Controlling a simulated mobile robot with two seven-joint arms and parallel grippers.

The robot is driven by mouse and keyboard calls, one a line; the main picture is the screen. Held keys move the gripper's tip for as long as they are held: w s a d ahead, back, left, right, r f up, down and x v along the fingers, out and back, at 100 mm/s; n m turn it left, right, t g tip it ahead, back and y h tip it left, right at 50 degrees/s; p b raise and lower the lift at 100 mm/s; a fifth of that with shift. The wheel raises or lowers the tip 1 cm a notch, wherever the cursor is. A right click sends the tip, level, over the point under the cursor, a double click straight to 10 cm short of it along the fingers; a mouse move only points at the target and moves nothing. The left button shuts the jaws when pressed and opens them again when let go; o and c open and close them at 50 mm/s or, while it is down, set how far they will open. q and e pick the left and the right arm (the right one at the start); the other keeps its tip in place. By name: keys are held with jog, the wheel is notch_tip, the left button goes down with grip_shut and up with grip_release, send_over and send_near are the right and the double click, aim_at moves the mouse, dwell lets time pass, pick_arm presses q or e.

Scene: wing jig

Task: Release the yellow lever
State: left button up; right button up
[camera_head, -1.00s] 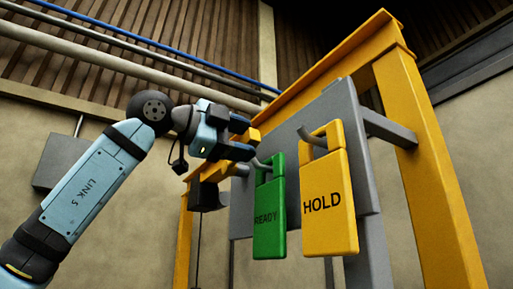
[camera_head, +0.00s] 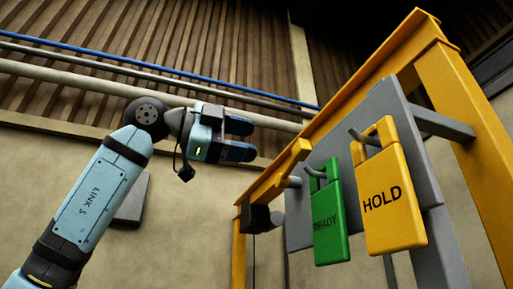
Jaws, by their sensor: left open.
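The yellow lever (camera_head: 288,168) is a short yellow bar on a grey pivot, at the left end of the grey panel (camera_head: 385,100). It slants, its upper end to the right. My left gripper (camera_head: 252,140) is open, its two dark fingers one above the other and pointing right. Nothing is between them. It is up and to the left of the lever, with a visible gap. My right gripper is not in view.
A green READY tag (camera_head: 329,222) and a yellow HOLD tag (camera_head: 393,195) hang from grey hooks right of the lever. A yellow frame (camera_head: 470,120) surrounds the panel. A dark box (camera_head: 256,218) sits below the lever. Pipes (camera_head: 110,85) run along the wall behind.

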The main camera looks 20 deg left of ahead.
aim_at(295, 149)
pick_arm(q)
jog(key=b+x, duration=0.2)
jog(key=x, duration=0.9)
jog(key=shift+w+d+r+b, duration=0.1)
jog(key=shift+b, duration=0.25)
jog(key=shift+w+d, duration=0.2)
jog(key=shift+d, duration=0.1)
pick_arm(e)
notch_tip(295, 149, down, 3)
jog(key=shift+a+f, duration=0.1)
